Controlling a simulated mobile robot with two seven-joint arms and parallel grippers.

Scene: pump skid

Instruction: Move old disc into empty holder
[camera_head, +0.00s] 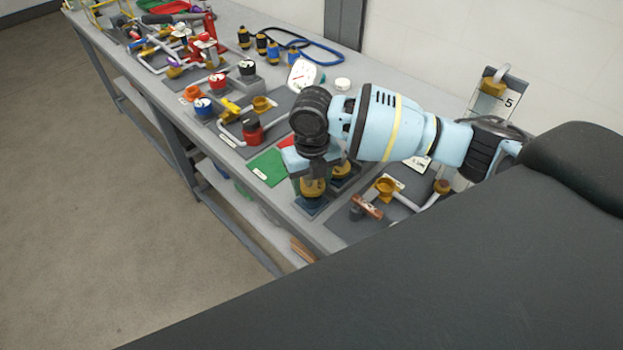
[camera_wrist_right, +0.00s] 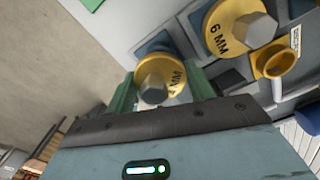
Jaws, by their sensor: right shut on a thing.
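My right gripper (camera_wrist_right: 161,90) is shut on a yellow disc (camera_wrist_right: 160,76) with a grey hex end; the part of its label that shows reads "MM". In the head view, this disc (camera_head: 312,187) is under the gripper, at a dark blue holder (camera_head: 311,206); I cannot tell whether it rests in it. A second yellow disc, marked "6 MM" (camera_wrist_right: 240,27), stands beside it and is partly hidden behind my gripper in the head view (camera_head: 341,169). My left gripper is not in view.
A green mat (camera_head: 269,167) lies left of the gripper. A pipe with an open yellow ring fitting (camera_head: 385,187) and a red-brown handle (camera_head: 367,206) is to the right. A gauge (camera_head: 302,75), dark-and-yellow cylinders and several valves stand farther back. The bench's front edge is close.

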